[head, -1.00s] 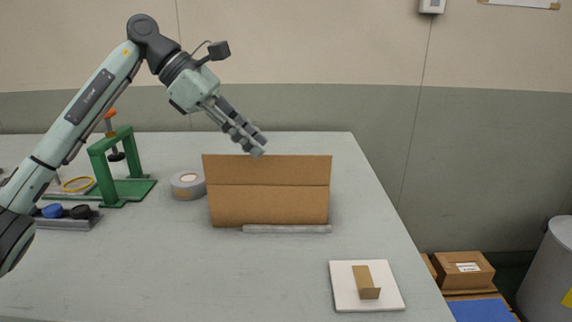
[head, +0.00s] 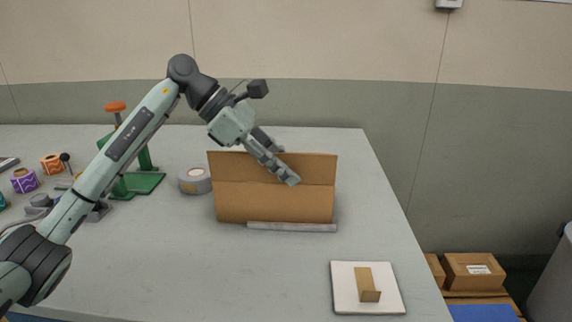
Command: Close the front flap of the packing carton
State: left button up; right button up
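The packing carton (head: 275,206) is a plain brown box on the grey table, its front wall facing me. A brown flap (head: 235,167) stands upright above a crease along the top of that wall. The carton's inside and its other flaps are hidden behind it. My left gripper (head: 291,179) reaches down from the upper left. Its fingertips overlap the flap's right half, on the near side in the picture; I cannot tell whether they touch it. The fingers look closed together with nothing between them. My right gripper is not in view.
A grey bar (head: 292,227) lies along the carton's front foot. A tape roll (head: 194,181) stands close to its left. A green press (head: 146,183) and small rolls (head: 24,181) are farther left. A white board (head: 343,291) with a bent cardboard piece lies front right. The table's front middle is clear.

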pick_arm(q)
jog(key=shift+c, duration=0.4)
grip_shut()
